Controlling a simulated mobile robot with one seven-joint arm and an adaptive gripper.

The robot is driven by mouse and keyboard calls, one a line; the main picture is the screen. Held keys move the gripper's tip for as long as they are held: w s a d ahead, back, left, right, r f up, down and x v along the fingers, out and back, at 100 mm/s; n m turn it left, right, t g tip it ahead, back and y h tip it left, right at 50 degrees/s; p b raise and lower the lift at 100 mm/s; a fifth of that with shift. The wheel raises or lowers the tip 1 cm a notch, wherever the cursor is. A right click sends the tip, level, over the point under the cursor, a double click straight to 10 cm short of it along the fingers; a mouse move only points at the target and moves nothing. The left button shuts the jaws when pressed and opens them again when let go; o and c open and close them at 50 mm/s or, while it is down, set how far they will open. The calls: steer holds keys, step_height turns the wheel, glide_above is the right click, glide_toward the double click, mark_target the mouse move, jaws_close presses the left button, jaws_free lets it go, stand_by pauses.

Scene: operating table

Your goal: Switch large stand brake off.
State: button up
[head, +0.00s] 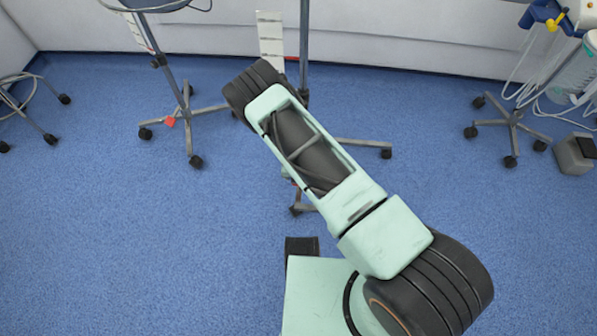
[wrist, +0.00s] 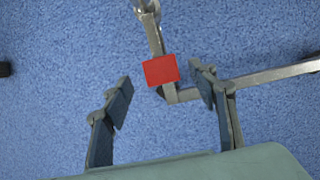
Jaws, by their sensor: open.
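In the wrist view, a flat red brake pedal (wrist: 161,69) sits on the grey metal legs of a stand (wrist: 245,77). My gripper (wrist: 164,92) is open and empty, its two fingers spread left and right of the pedal's line. I see no contact between finger and pedal. In the head view, my arm covers much of a stand with a tall pole (head: 304,40) and wheeled legs; my gripper is hidden there. Another wheeled stand on the left (head: 179,80) has a red pedal (head: 170,122) near its base. The view does not settle which stand is the large one.
A stand with hoses and a canister (head: 577,75) is at the right, beside a small grey box (head: 575,153). More wheeled legs (head: 35,115) show at the far left. The blue floor (head: 90,250) is open at the front left. A white wall (head: 420,40) runs behind.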

steer(key=v, duration=0.8)
stand_by(0.4)
